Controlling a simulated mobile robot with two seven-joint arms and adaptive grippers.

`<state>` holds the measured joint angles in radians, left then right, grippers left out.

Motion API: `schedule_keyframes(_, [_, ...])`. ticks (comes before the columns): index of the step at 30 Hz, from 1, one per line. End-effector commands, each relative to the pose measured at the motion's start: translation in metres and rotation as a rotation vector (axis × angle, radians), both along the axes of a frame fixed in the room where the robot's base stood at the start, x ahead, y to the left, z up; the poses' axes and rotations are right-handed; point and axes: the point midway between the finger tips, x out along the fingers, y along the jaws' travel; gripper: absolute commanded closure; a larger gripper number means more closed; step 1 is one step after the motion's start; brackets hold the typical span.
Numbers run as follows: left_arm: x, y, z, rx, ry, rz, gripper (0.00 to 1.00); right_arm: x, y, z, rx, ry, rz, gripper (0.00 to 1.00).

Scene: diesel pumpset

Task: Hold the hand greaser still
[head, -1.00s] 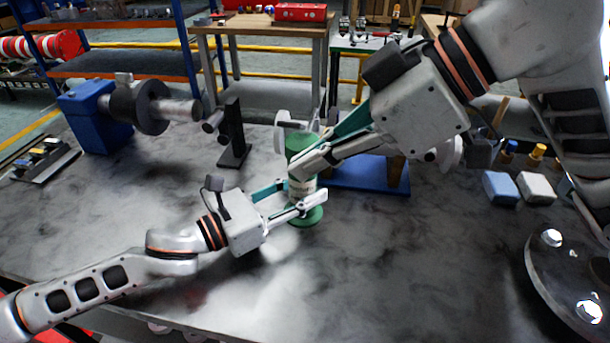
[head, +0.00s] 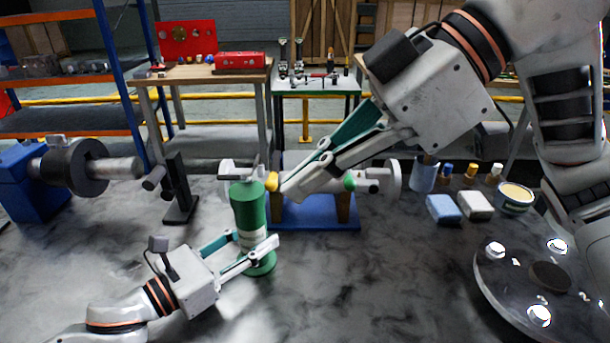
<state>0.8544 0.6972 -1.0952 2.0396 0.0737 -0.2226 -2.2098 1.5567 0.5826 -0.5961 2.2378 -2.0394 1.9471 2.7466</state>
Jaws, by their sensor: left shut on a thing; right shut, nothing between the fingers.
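The hand greaser (head: 249,207) is a green upright cylinder with a pale label band and a wider round green foot, standing on the dark marbled table. A grey fitting shows at its top. My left gripper (head: 258,243) has its fingers around the lower body and is shut on it. My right gripper (head: 290,190) is shut and empty, just right of the greaser's top, in front of a horizontal shaft piece on a blue stand (head: 320,215). From this view I cannot tell whether its tips touch the greaser or the yellow part beside it.
A blue-ended machine with a grey disc (head: 82,167) and a black stand (head: 180,195) are at left. Blue (head: 442,208) and white (head: 475,205) blocks, a cup (head: 423,174) and a tin (head: 514,197) are at right. A round metal plate (head: 525,290) lies front right. The front middle table is clear.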

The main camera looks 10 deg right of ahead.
Motion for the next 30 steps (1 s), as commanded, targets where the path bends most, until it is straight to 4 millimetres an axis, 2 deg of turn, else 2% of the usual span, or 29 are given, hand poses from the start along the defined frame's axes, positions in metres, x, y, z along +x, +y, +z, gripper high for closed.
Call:
schedule_keyframes(7, [0.001, 0.001, 0.0, 0.001, -0.002, 0.002, 1.0, 0.0, 0.0, 0.0, 0.0, 0.0, 0.0, 1.0])
schedule_keyframes(8, [0.001, 0.001, 0.0, 0.001, -0.002, 0.002, 0.62, 0.0, 0.0, 0.0, 0.0, 0.0, 0.0, 1.0])
schedule_keyframes(10, [0.001, 0.001, 0.0, 0.001, -0.002, 0.002, 0.45, 0.0, 0.0, 0.0, 0.0, 0.0, 0.0, 1.0])
schedule_keyframes(23, [-0.002, 0.005, -0.001, 0.001, 0.0, 0.002, 0.45, 0.0, 0.0, 0.0, 0.0, 0.0, 0.0, 1.0])
schedule_keyframes(26, [-0.009, 0.015, -0.001, 0.002, 0.001, 0.002, 0.45, 0.0, 0.0, 0.0, 0.0, 0.0, 0.0, 1.0])
schedule_keyframes(30, [-0.023, 0.037, -0.002, 0.004, 0.001, 0.004, 0.45, 0.0, 0.0, 0.0, 0.0, 0.0, 0.0, 1.0])
